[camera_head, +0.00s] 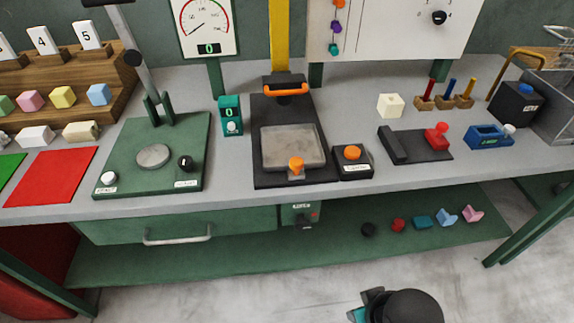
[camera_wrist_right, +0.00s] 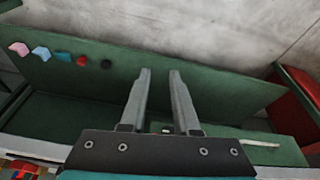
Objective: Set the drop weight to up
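The drop weight appears to be the dark block with an orange handle (camera_head: 286,89) on the yellow column (camera_head: 280,38). It sits low on the column, at the back of a black base with a grey square plate (camera_head: 292,147). An orange knob (camera_head: 296,165) stands at the plate's front edge. My right gripper (camera_wrist_right: 160,75) is open and empty in the right wrist view, with its fingers apart over the green lower shelf. In the head view my right arm shows at the bottom edge, well away from the drop weight. My left gripper is not in view.
A lever press (camera_head: 152,155) stands left of the column, with a small green counter (camera_head: 231,115) between. A box with an orange button (camera_head: 352,157) is at right. Small foam pieces lie on the lower shelf (camera_head: 300,252). A drawer handle (camera_head: 178,238) sticks out below the bench.

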